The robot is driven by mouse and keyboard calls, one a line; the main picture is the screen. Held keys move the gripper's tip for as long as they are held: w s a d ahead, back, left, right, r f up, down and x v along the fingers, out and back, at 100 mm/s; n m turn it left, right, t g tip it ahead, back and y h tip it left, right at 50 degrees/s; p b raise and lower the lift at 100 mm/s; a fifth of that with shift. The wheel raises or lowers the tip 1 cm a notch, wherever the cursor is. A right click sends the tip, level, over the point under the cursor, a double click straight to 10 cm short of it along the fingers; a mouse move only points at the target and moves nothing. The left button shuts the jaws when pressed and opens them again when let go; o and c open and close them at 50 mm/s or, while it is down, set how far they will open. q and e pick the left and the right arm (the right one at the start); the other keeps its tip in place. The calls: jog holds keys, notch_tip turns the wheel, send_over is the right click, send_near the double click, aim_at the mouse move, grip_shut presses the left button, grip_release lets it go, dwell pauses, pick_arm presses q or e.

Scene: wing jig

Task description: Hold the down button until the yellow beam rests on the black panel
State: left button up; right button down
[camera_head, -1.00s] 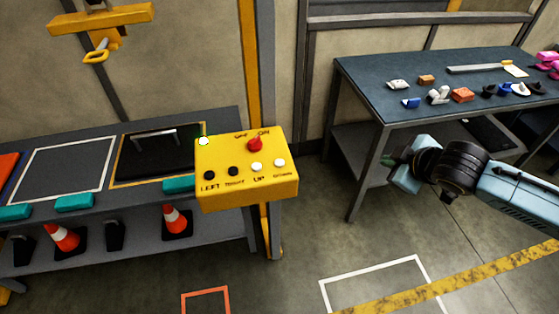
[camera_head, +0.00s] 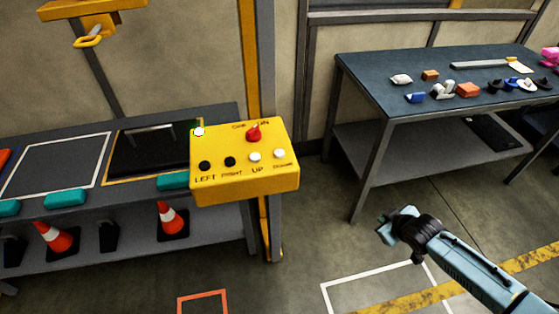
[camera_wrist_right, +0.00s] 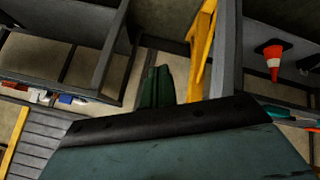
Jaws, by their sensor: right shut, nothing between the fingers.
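The yellow control box (camera_head: 245,185) has a white button above the DOWN label (camera_head: 279,153), a white UP button (camera_head: 254,157), two black buttons and a red switch knob (camera_head: 253,133). The yellow beam (camera_head: 92,20) hangs at the upper left, with a yellow hook (camera_head: 88,41) below it. It is clear of the black panel (camera_head: 150,150), which lies on the bench in a yellow outline. My right gripper (camera_head: 384,229) is shut and empty, low to the right of the box and apart from it. Its green fingers (camera_wrist_right: 157,86) show together in the right wrist view. My left gripper is out of view.
A dark table (camera_head: 430,75) with several small objects stands at the back right. A yellow post (camera_head: 250,60) rises behind the box. Orange cones (camera_head: 171,220) stand on the bench's lower shelf. Open floor lies between my right gripper and the box.

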jog(key=s+f+m+g+b, duration=0.1)
jog(key=s+f, duration=0.5)
jog(key=f, duration=0.2)
jog(key=s+f+m+g+b, duration=0.1)
jog(key=s+f+b, duration=0.1)
jog(key=s+f, duration=0.5)
jog(key=s+a+f+g+b, duration=0.1)
jog(key=s+a+f, duration=0.2)
jog(key=s+f, duration=0.3)
jog(key=s+a+f+m+g+b, duration=0.1)
jog(key=s+a+f+g, duration=0.1)
jog(key=s+f, duration=0.5)
jog(key=s+a+f+g+b, duration=0.2)
jog(key=s+a+f, duration=0.2)
jog(key=s, duration=1.2)
notch_tip(320, 180, down, 2)
jog(key=shift+a+f+m, duration=0.2)
jog(key=shift+a+m, duration=0.1)
jog(key=shift+m, duration=0.1)
